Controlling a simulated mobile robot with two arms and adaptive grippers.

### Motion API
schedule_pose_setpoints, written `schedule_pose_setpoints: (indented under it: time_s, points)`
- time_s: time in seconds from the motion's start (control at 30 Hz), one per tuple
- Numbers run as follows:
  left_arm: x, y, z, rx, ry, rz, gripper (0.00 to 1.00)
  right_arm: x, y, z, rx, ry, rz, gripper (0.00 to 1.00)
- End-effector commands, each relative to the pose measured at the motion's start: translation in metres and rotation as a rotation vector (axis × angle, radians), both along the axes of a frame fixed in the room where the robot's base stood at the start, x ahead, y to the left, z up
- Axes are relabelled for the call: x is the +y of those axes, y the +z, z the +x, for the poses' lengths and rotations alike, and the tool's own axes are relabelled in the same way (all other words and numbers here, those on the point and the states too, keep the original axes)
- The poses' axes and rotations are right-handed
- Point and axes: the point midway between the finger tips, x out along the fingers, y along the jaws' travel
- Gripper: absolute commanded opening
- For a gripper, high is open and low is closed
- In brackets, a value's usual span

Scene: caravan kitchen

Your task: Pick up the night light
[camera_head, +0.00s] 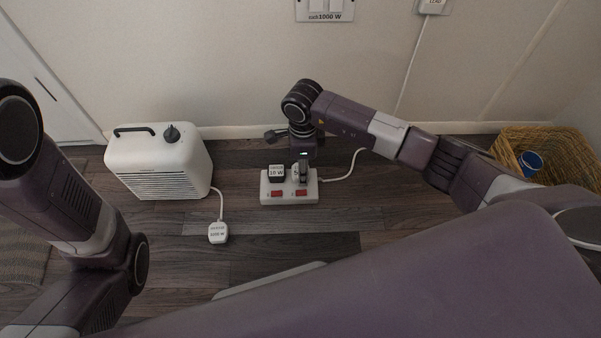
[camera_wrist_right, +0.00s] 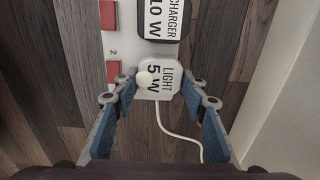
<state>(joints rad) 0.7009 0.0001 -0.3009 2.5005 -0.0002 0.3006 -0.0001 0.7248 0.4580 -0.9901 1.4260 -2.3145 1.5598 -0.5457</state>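The night light's plug (camera_wrist_right: 172,72) is white, marked "LIGHT 5 W", and sits in the power strip (camera_head: 283,198) beside a red switch. In the head view it is the right-hand plug (camera_head: 296,172), partly hidden by my right gripper (camera_head: 304,163). My right gripper also shows in the right wrist view (camera_wrist_right: 158,86). It points down, open, with its blue-padded fingers on either side of the light plug. I cannot tell whether they touch it. A small white round part shows near the left fingertip. My left arm is in the head view, but its gripper is not.
A black charger plug (camera_head: 276,172) marked "10 W" sits right beside the light plug. A white heater (camera_head: 160,162) stands to the left, its loose plug (camera_head: 218,232) on the floor. A wicker basket (camera_head: 560,150) with a blue cup (camera_head: 530,163) is at the right.

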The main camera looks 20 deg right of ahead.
Motion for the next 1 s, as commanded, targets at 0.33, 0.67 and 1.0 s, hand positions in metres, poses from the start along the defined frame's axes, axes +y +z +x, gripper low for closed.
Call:
schedule_pose_setpoints:
  time_s: [0.33,0.67,1.0]
  points:
    - [0.0,0.0,0.0,0.001,0.0,0.0,0.4,0.0,0.0,0.0,0.0,0.0,0.0,0.14]
    - [0.0,0.011,0.001,0.001,0.001,0.0,0.4,0.0,0.015,0.0,-0.001,0.0,0.0,0.14]
    - [0.0,0.06,0.001,0.003,0.001,0.0,0.4,-0.001,0.089,0.001,-0.004,0.0,-0.001,0.14]
